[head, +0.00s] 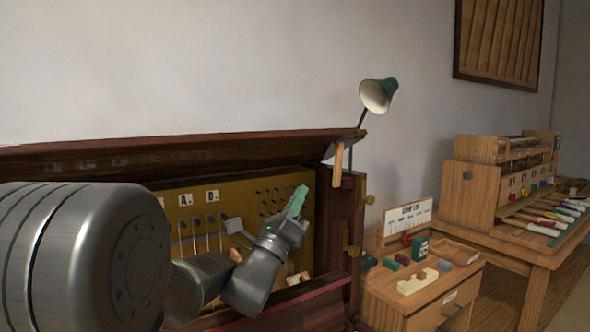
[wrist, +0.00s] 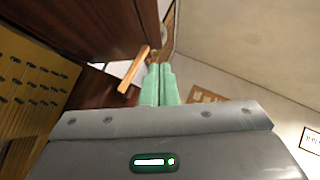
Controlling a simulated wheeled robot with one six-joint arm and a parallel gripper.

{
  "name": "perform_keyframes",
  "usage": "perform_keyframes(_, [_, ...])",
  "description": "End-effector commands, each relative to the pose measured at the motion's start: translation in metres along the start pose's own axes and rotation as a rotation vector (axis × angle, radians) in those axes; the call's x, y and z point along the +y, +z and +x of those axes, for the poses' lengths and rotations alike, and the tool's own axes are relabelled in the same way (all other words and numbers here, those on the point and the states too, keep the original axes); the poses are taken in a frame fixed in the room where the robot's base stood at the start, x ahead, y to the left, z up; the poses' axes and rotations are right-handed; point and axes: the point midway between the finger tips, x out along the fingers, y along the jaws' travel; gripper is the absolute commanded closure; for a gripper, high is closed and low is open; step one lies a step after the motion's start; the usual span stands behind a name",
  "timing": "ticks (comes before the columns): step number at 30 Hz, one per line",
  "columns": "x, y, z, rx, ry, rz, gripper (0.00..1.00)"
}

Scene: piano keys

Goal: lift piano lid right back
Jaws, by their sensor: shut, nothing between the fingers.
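The piano lid (head: 190,150) is a long dark red-brown panel along the top of the piano. It is raised at an angle above the open cabinet, with a gap below its front edge. In the wrist view the lid (wrist: 85,25) is a dark panel at the upper left. A light wooden stick (head: 337,165) hangs near the lid's right end; it also shows in the wrist view (wrist: 133,69). My gripper (head: 300,195) is below the lid's right end, in front of the cabinet opening. Its green fingers (wrist: 158,85) are together and empty, apart from the lid and pointing towards the stick's side.
The piano's inner board (head: 200,200) is yellow-brown with letter labels and pegs. The cabinet's right side post (head: 345,235) carries brass fittings. A green lamp (head: 377,95) stands behind the right end. A small side table (head: 425,295) and a tool bench (head: 500,215) stand to the right.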

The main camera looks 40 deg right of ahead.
Motion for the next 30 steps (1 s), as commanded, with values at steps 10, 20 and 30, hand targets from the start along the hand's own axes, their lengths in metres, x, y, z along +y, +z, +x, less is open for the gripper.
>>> perform_keyframes(10, [-0.001,0.002,0.065,0.0,0.001,-0.004,1.0])
perform_keyframes(20, [-0.001,0.021,0.116,-0.002,0.003,-0.002,1.0])
perform_keyframes(30, [0.001,0.029,0.124,0.0,0.004,-0.003,1.0])
